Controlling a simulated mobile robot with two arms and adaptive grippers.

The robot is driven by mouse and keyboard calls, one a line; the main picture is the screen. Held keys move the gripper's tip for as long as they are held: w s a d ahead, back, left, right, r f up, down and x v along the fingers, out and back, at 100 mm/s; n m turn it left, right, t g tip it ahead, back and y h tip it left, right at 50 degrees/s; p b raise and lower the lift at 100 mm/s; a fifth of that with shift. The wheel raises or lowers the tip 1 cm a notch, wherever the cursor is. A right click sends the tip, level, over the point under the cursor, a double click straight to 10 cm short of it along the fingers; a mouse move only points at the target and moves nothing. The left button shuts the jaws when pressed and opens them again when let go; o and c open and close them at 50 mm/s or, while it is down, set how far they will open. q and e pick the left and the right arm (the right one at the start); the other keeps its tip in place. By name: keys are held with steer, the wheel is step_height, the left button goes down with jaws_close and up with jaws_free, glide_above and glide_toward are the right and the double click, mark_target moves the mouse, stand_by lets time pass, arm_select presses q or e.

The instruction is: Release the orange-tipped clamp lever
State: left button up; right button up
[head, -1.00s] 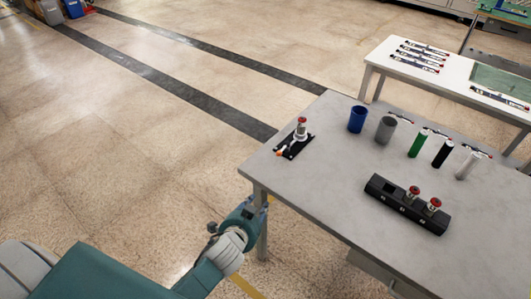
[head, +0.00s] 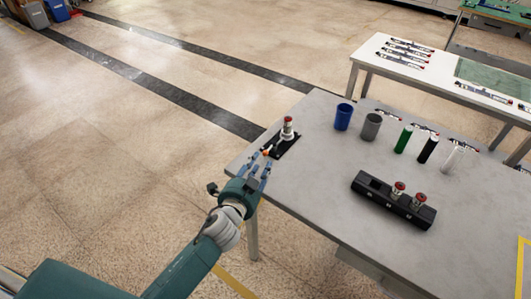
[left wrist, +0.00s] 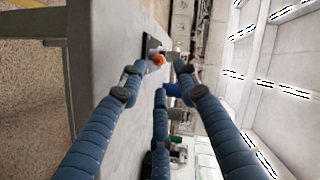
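The clamp is a black base plate (head: 286,146) at the table's left corner, with a red-topped metal part (head: 288,127) standing on it. Its orange lever tip (head: 265,152) points toward my left gripper (head: 261,163). In the left wrist view the orange tip (left wrist: 158,60) shows between the blue fingers of the left gripper (left wrist: 158,75), just beyond their tips. The fingers are spread, with nothing between them. I cannot tell whether any finger touches the lever. My right gripper is not in view.
The grey table (head: 310,190) also carries a blue cup (head: 343,117), a grey cup (head: 371,126), green, black and white cylinders, and a black holder (head: 393,200) with two red-topped parts. A white table (head: 400,71) stands behind. The table's front middle is clear.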

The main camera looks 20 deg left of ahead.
mark_target(265, 154)
arm_select(q)
steer(key=x, duration=0.7)
steer(key=shift+w+f, duration=0.1)
steer(key=shift+w, duration=0.15)
